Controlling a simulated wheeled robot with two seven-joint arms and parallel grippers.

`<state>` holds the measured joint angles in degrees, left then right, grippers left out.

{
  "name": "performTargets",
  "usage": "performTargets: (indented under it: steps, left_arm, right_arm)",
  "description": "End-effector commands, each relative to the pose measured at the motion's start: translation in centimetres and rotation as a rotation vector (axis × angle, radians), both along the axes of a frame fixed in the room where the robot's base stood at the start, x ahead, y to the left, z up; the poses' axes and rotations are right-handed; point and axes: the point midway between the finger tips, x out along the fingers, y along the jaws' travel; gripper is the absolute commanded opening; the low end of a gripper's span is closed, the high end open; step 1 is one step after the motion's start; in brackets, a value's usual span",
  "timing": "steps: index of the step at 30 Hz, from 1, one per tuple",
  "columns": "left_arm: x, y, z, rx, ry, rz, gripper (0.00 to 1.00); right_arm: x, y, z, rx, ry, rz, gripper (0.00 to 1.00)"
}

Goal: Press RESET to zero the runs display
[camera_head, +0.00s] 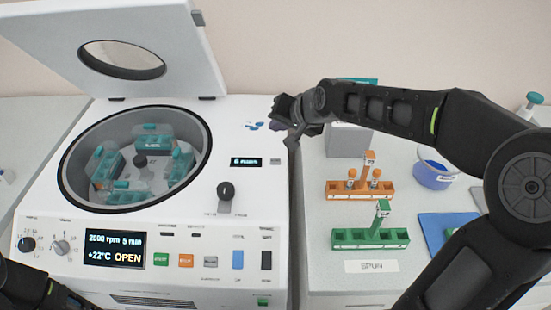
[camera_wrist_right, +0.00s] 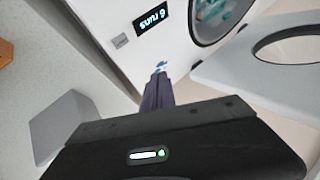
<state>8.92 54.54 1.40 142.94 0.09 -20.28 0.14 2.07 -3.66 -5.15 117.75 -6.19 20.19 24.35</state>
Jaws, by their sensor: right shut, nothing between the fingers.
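The runs display (camera_head: 246,162) on the white centrifuge's top reads "6 runs"; it also shows in the right wrist view (camera_wrist_right: 150,17). A small grey button (camera_head: 277,161), which I take to be RESET, sits just right of the display. In the wrist view the button (camera_wrist_right: 120,41) is clear of the fingers, its label unreadable. My right gripper (camera_head: 277,126) is shut and empty, behind the button near the centrifuge's right edge. Its dark fingers (camera_wrist_right: 158,82) appear together in the wrist view, apart from the button. My left gripper is out of view; only part of my left arm shows.
The centrifuge lid (camera_head: 120,45) stands open over a rotor with teal-capped tube holders. Its front screen (camera_head: 112,250) reads "OPEN". A knob (camera_head: 225,190) stands in front of the display.

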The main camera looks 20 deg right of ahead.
Motion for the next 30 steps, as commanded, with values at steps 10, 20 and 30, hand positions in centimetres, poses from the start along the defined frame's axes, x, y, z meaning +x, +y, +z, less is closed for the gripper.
performTargets:
  steps: [10, 20, 30]
  left_arm:
    - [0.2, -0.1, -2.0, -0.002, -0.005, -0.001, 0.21]
    - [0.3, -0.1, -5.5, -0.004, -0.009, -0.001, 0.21]
    - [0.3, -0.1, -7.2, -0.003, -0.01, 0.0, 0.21]
  right_arm:
    - [0.0, 0.0, -2.6, -0.001, 0.001, -0.001, 0.0]
    - [0.0, -0.1, -7.0, -0.001, 0.0, -0.001, 0.0]
    - [0.0, 0.0, -8.9, 0.0, 0.0, 0.0, 0.0]
